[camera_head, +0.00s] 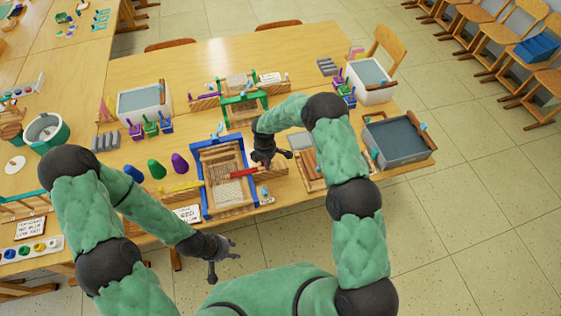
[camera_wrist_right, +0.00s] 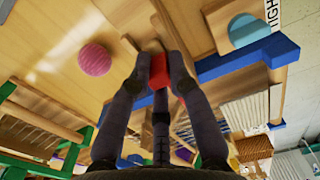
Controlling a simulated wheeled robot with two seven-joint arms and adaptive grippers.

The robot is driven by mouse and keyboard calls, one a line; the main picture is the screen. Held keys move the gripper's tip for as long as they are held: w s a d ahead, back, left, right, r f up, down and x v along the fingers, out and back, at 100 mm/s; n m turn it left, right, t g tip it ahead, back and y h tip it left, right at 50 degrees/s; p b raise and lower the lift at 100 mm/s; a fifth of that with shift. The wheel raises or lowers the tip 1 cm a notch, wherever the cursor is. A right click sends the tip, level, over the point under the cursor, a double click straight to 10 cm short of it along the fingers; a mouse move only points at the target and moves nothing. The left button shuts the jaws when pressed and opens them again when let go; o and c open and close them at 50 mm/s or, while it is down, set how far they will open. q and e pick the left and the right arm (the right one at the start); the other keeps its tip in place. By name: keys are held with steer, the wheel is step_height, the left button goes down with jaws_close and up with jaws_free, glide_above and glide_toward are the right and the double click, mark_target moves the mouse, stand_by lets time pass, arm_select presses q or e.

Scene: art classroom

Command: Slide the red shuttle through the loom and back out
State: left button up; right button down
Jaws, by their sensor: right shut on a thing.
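The blue-framed loom (camera_head: 199,180) stands near the table's front edge. Its frame (camera_wrist_right: 250,60) also shows at the right of the right wrist view. The red shuttle (camera_head: 241,173) lies across the loom's right side, its left part over the threads. Whether it is between thread layers is unclear. My right gripper (camera_head: 266,163), just right of the loom, is shut on the red shuttle, whose red end (camera_wrist_right: 158,70) shows between the fingertips in the wrist view. My left gripper (camera_head: 225,258) is open and empty, in front of the table edge.
A green-framed loom (camera_head: 241,112) stands behind. A grey-topped bin (camera_head: 397,138) is at the right. A label card (camera_head: 187,213) lies at the front edge.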

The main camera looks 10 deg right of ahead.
mark_target(250, 170)
steer(key=a+b, duration=0.1)
steer(key=a, duration=0.5)
steer(key=shift+a, duration=0.4)
steer(key=shift+r, duration=0.1)
steer(key=c, duration=1.1)
jaws_free()
steer(key=shift+a, duration=0.2)
steer(key=shift+r, duration=0.1)
step_height(250, 170, up, 12)
steer(key=shift+f, duration=0.2)
steer(key=shift+b, duration=0.3)
